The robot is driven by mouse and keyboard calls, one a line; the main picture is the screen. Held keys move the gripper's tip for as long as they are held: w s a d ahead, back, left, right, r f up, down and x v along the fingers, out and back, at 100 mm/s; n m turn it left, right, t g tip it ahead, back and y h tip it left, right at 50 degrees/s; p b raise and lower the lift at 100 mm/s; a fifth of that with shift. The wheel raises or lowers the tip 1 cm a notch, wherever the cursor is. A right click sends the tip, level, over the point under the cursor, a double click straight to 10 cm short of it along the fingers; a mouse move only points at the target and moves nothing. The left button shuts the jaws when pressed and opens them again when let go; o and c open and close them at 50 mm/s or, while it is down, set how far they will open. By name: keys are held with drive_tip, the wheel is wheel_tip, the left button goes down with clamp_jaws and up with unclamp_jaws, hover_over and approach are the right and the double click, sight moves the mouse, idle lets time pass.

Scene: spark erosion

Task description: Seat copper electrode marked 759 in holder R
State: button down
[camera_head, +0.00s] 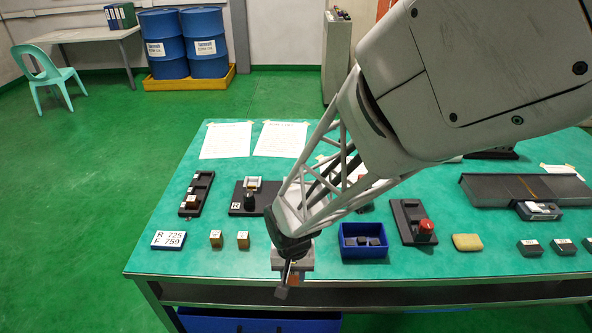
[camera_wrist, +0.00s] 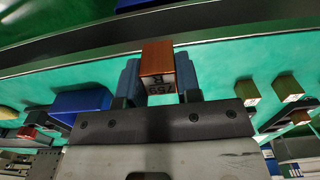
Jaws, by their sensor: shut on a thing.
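My gripper (camera_head: 288,279) is shut on a copper electrode (camera_wrist: 158,60), which sits between its two fingers in the wrist view. The electrode's pale label shows 759 and a letter like R, upside down. In the head view the gripper is low at the table's front edge, and the electrode (camera_head: 294,279) is a small, partly hidden brown patch. Holder R (camera_head: 236,208) is a dark plate with a white R label, a black knob and a pale metal fixture. It lies behind and left of the gripper; my arm covers its right side.
A card (camera_head: 168,240) reads R 725, F 759. Two brass-coloured blocks (camera_head: 216,238) (camera_head: 243,240) stand left of the gripper. A blue bin (camera_head: 345,248) with dark pieces and a red-button box (camera_head: 425,230) stand right. A dark rack (camera_head: 190,208) is at left. Table between is mostly clear.

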idle(0.4)
wheel_tip(320, 180, up, 6)
hover_over(253, 185)
drive_tip(key=shift+w+f, duration=0.1)
drive_tip(key=shift+f, duration=0.1)
drive_tip(key=shift+f, duration=0.25)
idle(0.3)
drive_tip(key=shift+f, duration=3.25)
drive_tip(key=shift+f, duration=0.25)
drive_tip(key=c, duration=0.7)
unclamp_jaws()
drive_tip(key=shift+c, duration=0.2)
